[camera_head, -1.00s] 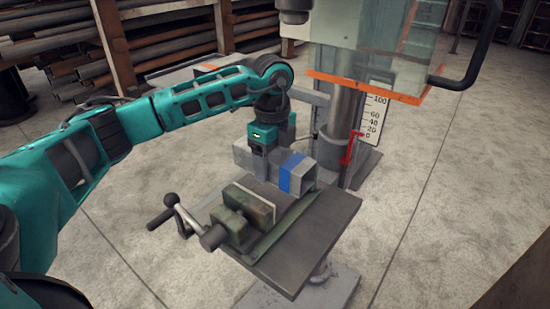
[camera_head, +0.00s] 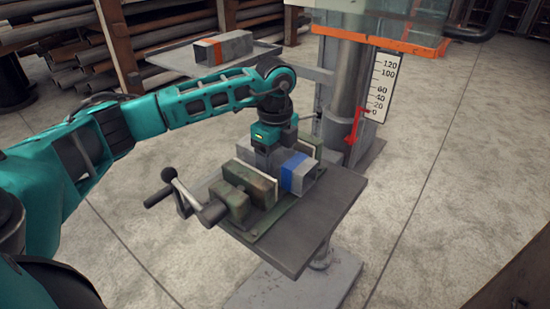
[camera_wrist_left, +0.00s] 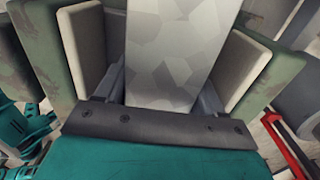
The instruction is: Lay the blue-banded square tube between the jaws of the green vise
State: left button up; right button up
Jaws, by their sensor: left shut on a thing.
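The grey square tube with a blue band (camera_head: 297,175) lies level between the jaws of the green vise (camera_head: 248,184) in the head view. My left gripper (camera_head: 270,157) points down from above and is shut on the tube, behind the blue band. In the left wrist view the tube (camera_wrist_left: 170,50) runs up the middle between my fingers, with a pale-faced vise jaw (camera_wrist_left: 85,45) on one side and another (camera_wrist_left: 245,68) on the other. Gaps show between tube and jaws there. Whether the tube touches the vise bed is hidden. My right gripper is not in view.
The vise stands on a dark drill table (camera_head: 330,212), its crank handle (camera_head: 180,190) sticking out left. The drill column (camera_head: 345,85), red pointer (camera_head: 356,130) and scale stand close behind. A tube with an orange band (camera_head: 210,50) lies on a grey shelf farther back.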

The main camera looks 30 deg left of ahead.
pick_arm(q)
jog(key=o, duration=1.5)
jog(key=shift+o, duration=0.2)
notch_tip(320, 180, up, 13)
jog(key=p, duration=0.2)
